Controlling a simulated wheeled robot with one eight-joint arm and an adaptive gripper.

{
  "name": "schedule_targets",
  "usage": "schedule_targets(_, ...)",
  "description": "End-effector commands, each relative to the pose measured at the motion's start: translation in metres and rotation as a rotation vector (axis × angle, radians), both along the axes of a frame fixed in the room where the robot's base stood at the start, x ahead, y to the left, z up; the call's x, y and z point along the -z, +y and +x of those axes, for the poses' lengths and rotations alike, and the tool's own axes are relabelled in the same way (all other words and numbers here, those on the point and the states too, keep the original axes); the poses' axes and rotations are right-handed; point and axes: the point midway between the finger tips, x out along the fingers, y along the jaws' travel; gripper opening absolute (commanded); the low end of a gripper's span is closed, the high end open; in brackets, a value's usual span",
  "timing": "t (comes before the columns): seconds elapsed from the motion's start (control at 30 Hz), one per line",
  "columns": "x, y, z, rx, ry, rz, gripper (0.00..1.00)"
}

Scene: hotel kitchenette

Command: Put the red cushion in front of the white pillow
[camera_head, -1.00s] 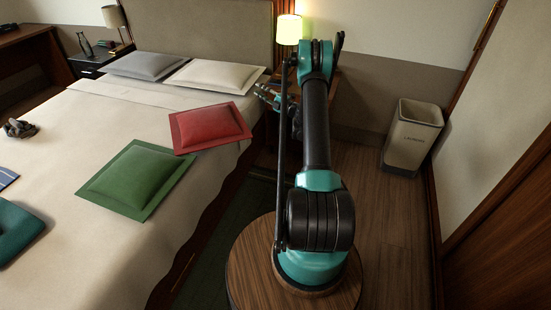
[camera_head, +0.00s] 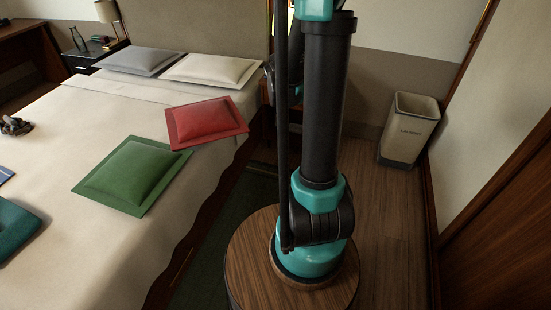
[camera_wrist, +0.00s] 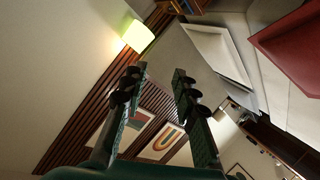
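The red cushion (camera_head: 207,122) lies flat on the bed near its right edge, turned slightly. The white pillow (camera_head: 212,69) lies at the head of the bed, beyond the red cushion, with a strip of bare cover between them. In the wrist view the white pillow (camera_wrist: 217,52) and part of the red cushion (camera_wrist: 296,48) show at the upper right, in a tilted view. My gripper (camera_wrist: 156,76) has its two fingers spread with nothing between them, apart from both. In the head view it is mostly or wholly hidden behind my upright arm.
A green cushion (camera_head: 130,175) lies close to the red cushion's near left corner. A grey pillow (camera_head: 137,61) lies left of the white one. A lit lamp (camera_wrist: 138,36) shows in the wrist view. A bin (camera_head: 408,130) stands on the floor at right.

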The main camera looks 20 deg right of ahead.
Motion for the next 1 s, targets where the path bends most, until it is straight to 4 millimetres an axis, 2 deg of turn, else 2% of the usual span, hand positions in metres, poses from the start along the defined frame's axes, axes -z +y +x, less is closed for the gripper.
schedule_targets(0.03,0.008,0.007,-0.026,0.018,0.051,0.045,0.29)
schedule_targets(0.17,0.037,0.028,-0.093,0.060,0.201,0.171,0.29)
schedule_targets(0.4,0.098,0.079,-0.230,0.096,0.504,0.381,0.29)
schedule_targets(0.5,0.119,0.098,-0.280,0.096,0.615,0.447,0.29)
schedule_targets(0.6,0.134,0.113,-0.318,0.093,0.700,0.493,0.29)
schedule_targets(0.73,0.144,0.123,-0.343,0.088,0.759,0.523,0.29)
schedule_targets(1.0,0.146,0.126,-0.348,0.088,0.774,0.530,0.29)
